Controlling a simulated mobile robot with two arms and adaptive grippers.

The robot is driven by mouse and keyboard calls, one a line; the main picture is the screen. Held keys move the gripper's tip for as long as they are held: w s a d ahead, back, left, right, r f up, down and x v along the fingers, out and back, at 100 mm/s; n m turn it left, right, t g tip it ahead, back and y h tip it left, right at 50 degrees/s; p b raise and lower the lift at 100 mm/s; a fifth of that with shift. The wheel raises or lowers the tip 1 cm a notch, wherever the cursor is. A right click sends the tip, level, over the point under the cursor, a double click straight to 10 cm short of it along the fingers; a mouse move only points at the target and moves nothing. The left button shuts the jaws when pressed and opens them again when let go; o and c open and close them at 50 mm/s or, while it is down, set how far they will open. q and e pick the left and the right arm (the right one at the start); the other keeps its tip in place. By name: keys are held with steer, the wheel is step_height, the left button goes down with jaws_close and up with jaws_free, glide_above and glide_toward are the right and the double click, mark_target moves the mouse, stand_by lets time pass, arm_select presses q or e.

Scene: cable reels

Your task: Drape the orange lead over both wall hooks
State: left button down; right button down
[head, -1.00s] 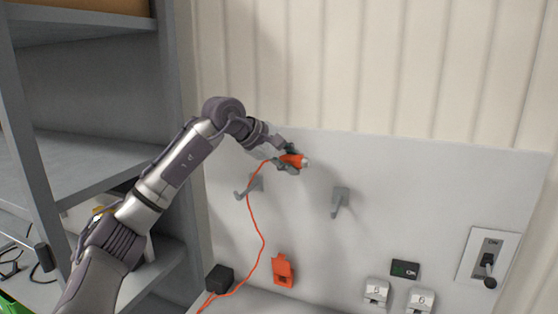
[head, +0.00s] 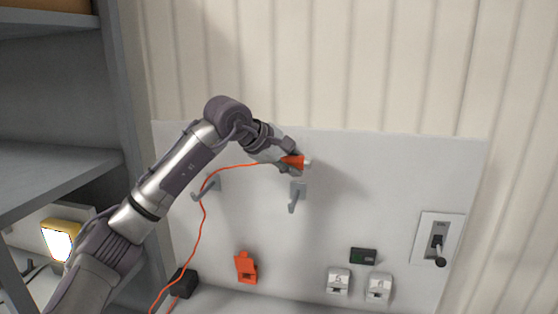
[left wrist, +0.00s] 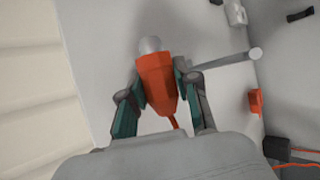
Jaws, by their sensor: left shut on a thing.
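My left gripper (head: 292,161) is shut on the orange plug (left wrist: 155,80) at the end of the orange lead (head: 200,225). It holds the plug near the wall panel, just above the right hook (head: 296,196). From the plug the lead runs left to the left hook (head: 207,188), bends there and hangs down to the lower left. It appears to lie over that hook. A grey hook (left wrist: 228,64) also shows beside the plug in the left wrist view. The lead is not seen touching the right hook. My right gripper is not in view.
A lever switch (head: 438,240) is at right. Grey shelves (head: 60,175) stand at left.

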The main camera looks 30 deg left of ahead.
arm_select(q)
steer(key=w+d+f, duration=0.3)
steer(key=d, duration=0.7)
step_height(320, 180, down, 20)
steer(key=b, duration=1.6)
steer(key=shift+d+b, duration=0.25)
steer(key=shift+b, duration=0.05)
steer(key=shift+c, duration=1)
jaws_free()
steer(key=s+d+b, duration=0.2)
steer(key=s+b, duration=0.2)
steer(key=s, duration=0.5)
steer(key=shift+s+d, duration=0.35)
steer(key=shift+d, duration=0.05)
